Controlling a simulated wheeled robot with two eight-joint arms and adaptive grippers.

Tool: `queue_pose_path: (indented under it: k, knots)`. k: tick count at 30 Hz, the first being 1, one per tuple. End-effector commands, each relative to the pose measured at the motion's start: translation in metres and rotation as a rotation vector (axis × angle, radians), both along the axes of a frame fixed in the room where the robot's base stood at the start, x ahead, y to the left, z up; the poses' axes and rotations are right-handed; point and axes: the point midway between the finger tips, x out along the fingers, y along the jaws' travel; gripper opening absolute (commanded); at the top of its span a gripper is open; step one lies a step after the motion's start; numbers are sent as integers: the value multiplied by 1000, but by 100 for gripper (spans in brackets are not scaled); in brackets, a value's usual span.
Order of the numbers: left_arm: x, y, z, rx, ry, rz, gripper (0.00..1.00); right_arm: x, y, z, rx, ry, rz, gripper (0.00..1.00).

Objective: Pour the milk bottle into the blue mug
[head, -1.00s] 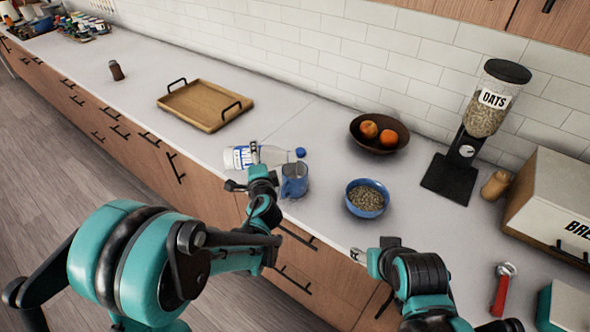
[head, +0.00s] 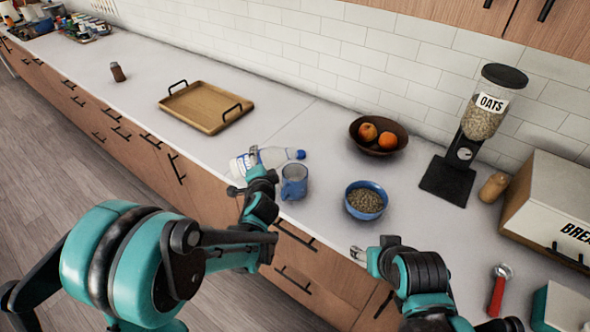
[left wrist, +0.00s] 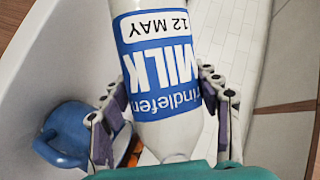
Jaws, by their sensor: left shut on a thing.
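The milk bottle (head: 272,156) is clear and white with a blue label and a blue cap. In the head view it looks nearly level, its cap end to the right, behind the blue mug. My left gripper (head: 254,160) is shut around it. The left wrist view shows the bottle (left wrist: 165,75) between both fingers. The blue mug (head: 294,182) stands upright on the counter, close to the bottle in the picture; it also shows at the left of the wrist view (left wrist: 70,135). My right gripper (head: 358,253) is near the counter's front edge; its opening is unclear.
A blue bowl of grain (head: 366,203) stands right of the mug. Behind are a brown fruit bowl (head: 379,145) and an oats dispenser (head: 470,150). A wooden tray (head: 205,108) lies at left. The counter between tray and mug is mostly clear.

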Motion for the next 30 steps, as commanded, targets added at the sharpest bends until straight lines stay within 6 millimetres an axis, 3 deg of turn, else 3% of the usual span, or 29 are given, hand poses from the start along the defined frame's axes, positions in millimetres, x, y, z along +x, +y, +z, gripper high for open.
queue_pose_path:
  k: [11, 17, 22, 30]
  knots:
    - [-1, -6, 9, -136, 23, 1, 33, 0, 0, 10, 0, 0, 0, 56]
    - [-2, -15, 38, -285, 48, 2, 33, 0, 0, 36, 0, 0, 0, 56]
    - [-4, -21, 39, -440, 74, 5, 33, 0, 0, 36, 0, 0, 0, 56]
    - [-3, -19, 24, -623, 104, 7, 33, 0, 0, 22, 0, 0, 0, 56]
